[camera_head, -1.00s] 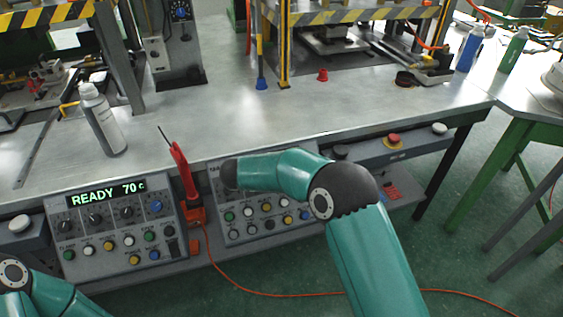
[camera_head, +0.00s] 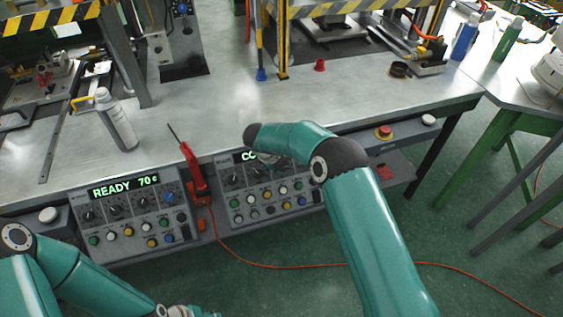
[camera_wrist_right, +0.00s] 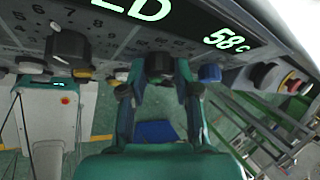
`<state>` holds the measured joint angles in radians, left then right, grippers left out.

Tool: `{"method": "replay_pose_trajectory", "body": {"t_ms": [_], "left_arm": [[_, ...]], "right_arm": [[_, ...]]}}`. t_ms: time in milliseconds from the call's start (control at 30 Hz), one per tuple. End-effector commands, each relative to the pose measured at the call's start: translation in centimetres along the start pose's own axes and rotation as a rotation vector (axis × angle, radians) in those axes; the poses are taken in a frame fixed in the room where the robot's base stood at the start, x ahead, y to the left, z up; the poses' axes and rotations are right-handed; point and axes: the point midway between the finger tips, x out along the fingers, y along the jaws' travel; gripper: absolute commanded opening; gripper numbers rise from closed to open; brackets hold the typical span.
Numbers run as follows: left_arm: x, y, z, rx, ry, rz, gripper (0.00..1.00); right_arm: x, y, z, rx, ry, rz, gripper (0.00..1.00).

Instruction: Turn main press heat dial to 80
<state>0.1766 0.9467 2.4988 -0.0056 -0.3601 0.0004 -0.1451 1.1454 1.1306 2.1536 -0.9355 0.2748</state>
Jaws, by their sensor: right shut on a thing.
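The right control panel (camera_head: 226,206) on the bench front shows a green display (camera_head: 246,157) starting "CO", the rest hidden by my right arm. In the right wrist view, the display (camera_wrist_right: 225,39) ends in "LD" and "58 c". Below it, my right gripper (camera_wrist_right: 158,84) is shut on a black dial (camera_wrist_right: 158,64), one finger on each side. The dial's name and pointer cannot be read. The head view hides this gripper behind my right arm. My left gripper (camera_head: 188,311) is low at the bottom edge, mostly cut off, away from the panels.
Another black dial (camera_wrist_right: 68,46) and a blue knob (camera_wrist_right: 209,73) flank the held dial. The left panel (camera_head: 125,220) reads "READY 70 c". A red-handled tool (camera_head: 190,165) stands between the panels, its orange cable on the floor. A white bottle (camera_head: 117,122) stands on the bench.

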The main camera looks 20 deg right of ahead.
Motion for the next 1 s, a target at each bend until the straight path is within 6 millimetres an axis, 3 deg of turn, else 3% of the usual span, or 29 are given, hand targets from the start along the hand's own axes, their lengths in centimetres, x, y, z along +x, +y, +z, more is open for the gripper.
{"method": "replay_pose_trajectory", "body": {"t_ms": [367,400,533,867,1000], "left_arm": [[0.0,0.0,0.0,0.000,0.000,0.000,0.40],[0.0,0.0,0.0,0.000,0.000,0.000,0.40],[0.0,0.0,0.0,0.000,0.000,0.000,0.40],[-0.1,0.0,0.0,0.000,0.000,0.000,0.40],[-0.1,0.0,0.0,0.000,0.000,0.000,0.40]], "right_arm": [[0.5,0.3,-0.5,0.000,0.017,0.007,0.00],[0.5,0.3,-0.5,0.000,0.017,0.007,0.38],[0.4,0.2,-0.4,0.000,0.012,0.005,0.56],[0.0,0.1,-0.1,0.000,0.005,0.003,0.56],[-1.2,0.1,-0.1,0.000,0.004,0.002,0.56]]}}
